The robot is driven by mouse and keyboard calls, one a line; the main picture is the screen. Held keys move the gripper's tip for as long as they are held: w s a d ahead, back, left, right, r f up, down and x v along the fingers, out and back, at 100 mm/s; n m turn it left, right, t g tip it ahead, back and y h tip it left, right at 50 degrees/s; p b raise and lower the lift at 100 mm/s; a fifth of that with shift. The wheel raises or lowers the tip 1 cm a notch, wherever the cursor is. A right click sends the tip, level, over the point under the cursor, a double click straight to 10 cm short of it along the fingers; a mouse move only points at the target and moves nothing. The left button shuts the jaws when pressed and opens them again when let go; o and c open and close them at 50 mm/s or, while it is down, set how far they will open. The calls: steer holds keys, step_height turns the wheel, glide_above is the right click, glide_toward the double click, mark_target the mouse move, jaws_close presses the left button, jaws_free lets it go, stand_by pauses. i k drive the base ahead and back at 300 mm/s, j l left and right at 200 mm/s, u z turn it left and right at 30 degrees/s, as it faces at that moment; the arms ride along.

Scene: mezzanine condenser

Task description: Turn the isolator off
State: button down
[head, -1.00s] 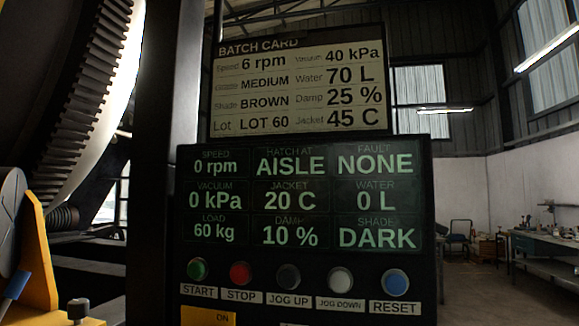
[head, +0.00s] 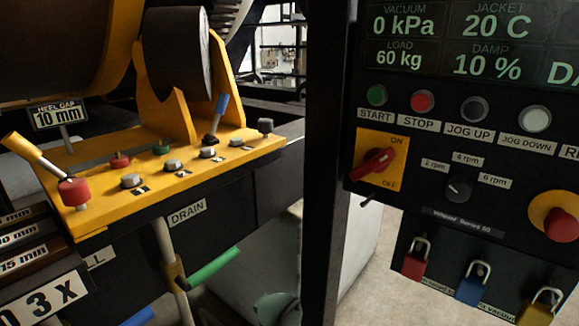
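The isolator is a red rotary handle (head: 375,162) on a yellow plate (head: 366,184) at the left edge of the black control panel (head: 420,207). The plate reads ON at its upper right and OFF at its lower right. The handle lies on a slant, from lower left to upper right, with its upper-right end near the ON side. I cannot tell exactly which mark it points to. My gripper is not seen in the head view.
Right of the isolator are a speed knob (head: 458,189), a red emergency button (head: 560,224) and push buttons above. Padlocks, including a red one (head: 414,262), hang below. A yellow console (head: 170,180) with levers stands left, beyond a dark post (head: 329,160).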

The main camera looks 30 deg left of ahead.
mark_target(376, 160)
steer(key=u, duration=0.95)
steer(key=k+j+z, duration=0.15)
steer(key=j, duration=0.25)
steer(key=k+j+z, duration=0.2)
steer(key=j, duration=0.15)
steer(key=k+j+z, duration=0.15)
steer(key=j, duration=0.25)
steer(key=i, duration=0.05)
